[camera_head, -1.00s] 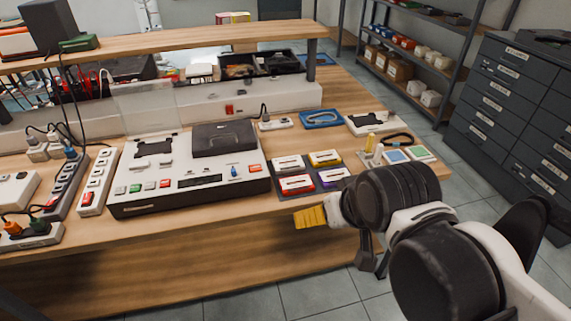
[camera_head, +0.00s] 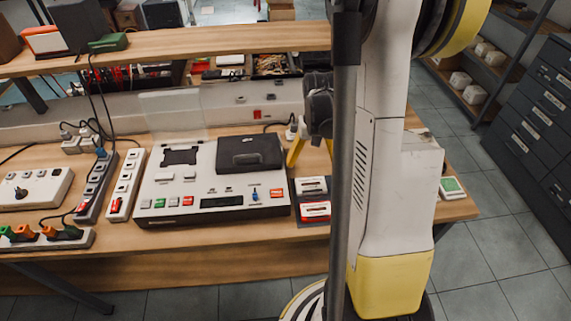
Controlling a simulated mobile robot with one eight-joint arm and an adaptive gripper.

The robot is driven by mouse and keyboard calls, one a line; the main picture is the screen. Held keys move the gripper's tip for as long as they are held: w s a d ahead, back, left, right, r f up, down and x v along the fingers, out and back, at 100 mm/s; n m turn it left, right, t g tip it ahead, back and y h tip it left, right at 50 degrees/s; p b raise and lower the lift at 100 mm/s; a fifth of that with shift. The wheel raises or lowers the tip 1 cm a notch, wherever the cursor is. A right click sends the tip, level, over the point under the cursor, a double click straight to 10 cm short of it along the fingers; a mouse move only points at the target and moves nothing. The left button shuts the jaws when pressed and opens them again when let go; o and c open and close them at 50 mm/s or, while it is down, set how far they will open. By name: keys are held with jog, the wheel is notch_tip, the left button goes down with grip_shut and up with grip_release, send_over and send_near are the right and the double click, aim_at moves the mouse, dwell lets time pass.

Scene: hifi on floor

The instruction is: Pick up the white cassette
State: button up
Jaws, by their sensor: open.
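The white cassette (camera_head: 311,187) lies in the dark cassette tray (camera_head: 322,222) on the bench, just right of the cassette deck (camera_head: 215,184). The red cassette (camera_head: 316,211) lies in front of it in the same tray. My gripper (camera_head: 309,160) points down with its yellow fingers apart and nothing seen between them. It appears above and slightly behind the white cassette, apart from it in the picture; its exact height is hard to tell. My arm hides the right part of the tray, including the yellow and purple cassettes seen earlier.
A clear upright panel (camera_head: 172,115) stands behind the deck. Power strips (camera_head: 126,185) with cables lie at the left. A raised wooden shelf (camera_head: 200,41) runs along the back. A green-topped card (camera_head: 452,186) shows near the bench's right end. Grey drawers (camera_head: 540,95) stand at the right.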

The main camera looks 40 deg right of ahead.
aim_at(311, 185)
jog(key=f+b, duration=0.1)
jog(key=f, duration=0.2)
jog(key=f+b, duration=0.1)
jog(key=f, duration=0.3)
jog(key=f+b, duration=0.2)
jog(key=f, duration=0.2)
jog(key=shift+s+a, duration=0.1)
jog(key=shift+s, duration=0.3)
jog(key=shift+r, duration=0.15)
jog(key=c, duration=0.9)
